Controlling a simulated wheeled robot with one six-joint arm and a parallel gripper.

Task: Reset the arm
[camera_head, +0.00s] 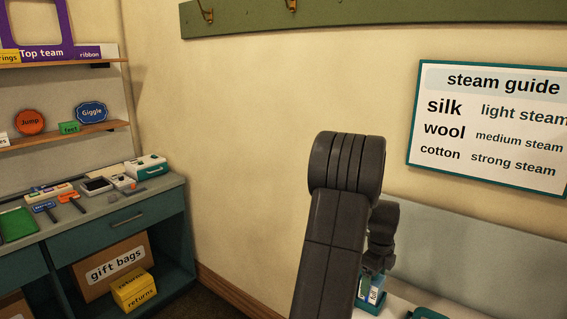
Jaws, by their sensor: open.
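My dark arm rises from the bottom of the head view to a rounded joint right of centre. Behind it, a shorter dark part of my arm points down toward a light surface. My gripper's fingers cannot be made out; they are hidden behind the arm or outside the picture.
A small teal holder (371,305) with a "full" label stands beside my arm, partly hidden. A "steam guide" sign (490,125) hangs on the right wall, below a green hook rail (370,17). A teal counter (120,222) with several small items stands left, with a "gift bags" box (97,268) below.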

